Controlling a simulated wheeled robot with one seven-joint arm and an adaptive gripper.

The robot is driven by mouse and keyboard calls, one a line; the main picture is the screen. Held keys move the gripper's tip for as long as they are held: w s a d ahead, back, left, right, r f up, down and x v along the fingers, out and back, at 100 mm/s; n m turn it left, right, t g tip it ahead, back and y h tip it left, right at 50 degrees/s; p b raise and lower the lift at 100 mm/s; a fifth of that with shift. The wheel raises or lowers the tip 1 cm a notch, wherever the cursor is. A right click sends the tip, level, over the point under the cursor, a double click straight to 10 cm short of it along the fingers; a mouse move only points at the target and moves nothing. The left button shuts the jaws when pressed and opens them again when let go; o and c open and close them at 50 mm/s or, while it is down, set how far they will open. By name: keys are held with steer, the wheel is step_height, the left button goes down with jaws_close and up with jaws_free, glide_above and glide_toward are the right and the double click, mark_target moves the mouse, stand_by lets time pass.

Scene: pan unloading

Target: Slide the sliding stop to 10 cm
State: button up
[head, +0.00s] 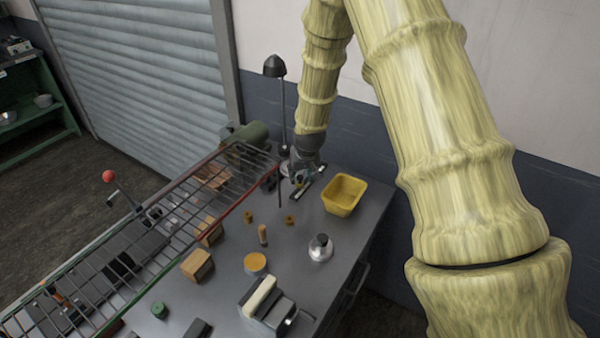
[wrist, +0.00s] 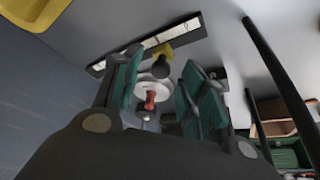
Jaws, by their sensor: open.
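A dark rail with a pale scale strip (wrist: 183,31) runs across the upper middle of the wrist view. In the head view the rail (head: 316,179) lies at the far end of the grey bench, under my gripper. A yellow block with a dark knob (wrist: 162,50) sits at the rail and looks like the sliding stop. The scale marks are too small to read. My gripper (head: 300,178) points down over the rail. In the wrist view its teal-padded fingers (wrist: 160,88) are apart, with the knob showing beyond the gap. I cannot tell whether they touch it.
A yellow bin (head: 344,194) stands right of the rail. A black lamp (head: 275,67) rises behind. A wire rack (head: 150,235) with a red edge runs along the left. Wooden blocks (head: 197,264), a silver knobbed weight (head: 320,247) and small parts lie nearer on the bench.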

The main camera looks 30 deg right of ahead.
steer(key=shift+s+r, duration=0.1)
steer(key=shift+s, duration=0.2)
steer(key=shift+w+f, duration=0.7)
steer(key=shift+w, duration=0.15)
steer(key=shift+s+r, duration=0.3)
steer(key=shift+s, duration=0.1)
steer(key=c, duration=0.6)
jaws_close()
steer(key=w+d, duration=0.1)
steer(key=w+d+b, duration=0.1)
steer(key=d, duration=0.1)
steer(key=w+d, duration=0.1)
steer(key=d, duration=0.1)
steer(key=shift+d+f+b, duration=0.1)
steer(key=shift+f+b, duration=0.05)
steer(key=shift+b, duration=0.15)
